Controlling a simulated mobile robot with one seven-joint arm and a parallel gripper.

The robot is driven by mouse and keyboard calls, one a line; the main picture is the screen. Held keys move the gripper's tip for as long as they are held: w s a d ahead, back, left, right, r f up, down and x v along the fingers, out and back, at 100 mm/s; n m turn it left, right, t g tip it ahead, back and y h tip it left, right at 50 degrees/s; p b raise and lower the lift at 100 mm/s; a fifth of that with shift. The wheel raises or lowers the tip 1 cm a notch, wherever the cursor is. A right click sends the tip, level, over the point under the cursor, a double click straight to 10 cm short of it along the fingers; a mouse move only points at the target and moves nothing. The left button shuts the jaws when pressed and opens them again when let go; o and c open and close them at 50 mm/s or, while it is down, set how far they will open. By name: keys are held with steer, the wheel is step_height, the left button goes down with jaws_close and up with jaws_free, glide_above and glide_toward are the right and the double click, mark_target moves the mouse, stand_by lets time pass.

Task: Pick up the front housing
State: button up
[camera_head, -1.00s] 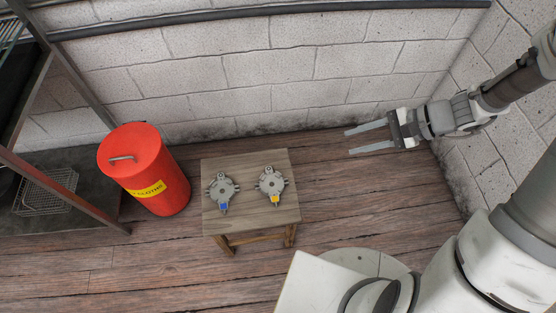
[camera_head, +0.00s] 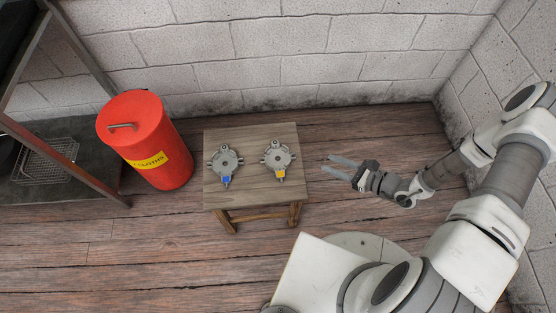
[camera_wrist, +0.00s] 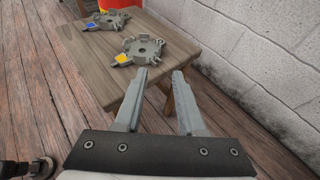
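Two grey round alternator housings sit side by side on a small wooden stool (camera_head: 240,195). The left one (camera_head: 226,160) has a blue tag and the right one (camera_head: 278,156) has a yellow tag. I cannot tell which is the front housing. My gripper (camera_head: 327,164) is open and empty, right of the stool, its fingers pointing left toward it. In the wrist view the yellow-tagged housing (camera_wrist: 148,48) lies beyond my fingertips (camera_wrist: 160,72), apart from them. The blue-tagged housing (camera_wrist: 108,18) is farther off.
A red canister (camera_head: 150,150) with a yellow label stands left of the stool. A metal shelf with a wire basket (camera_head: 45,162) is at the far left. A block wall (camera_head: 280,60) runs behind. The wooden floor in front of the stool is clear.

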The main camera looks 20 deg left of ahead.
steer(key=b, duration=0.3)
glide_toward(289, 152)
steer(key=a, duration=0.2)
steer(key=w+a, duration=0.1)
steer(key=a, duration=0.1)
steer(key=shift+r, duration=0.3)
steer(key=b+x, duration=0.2)
steer(key=x, duration=0.3)
steer(key=shift+w+a+f, duration=0.1)
steer(key=shift+a, duration=0.15)
jaws_close()
stand_by(0.5)
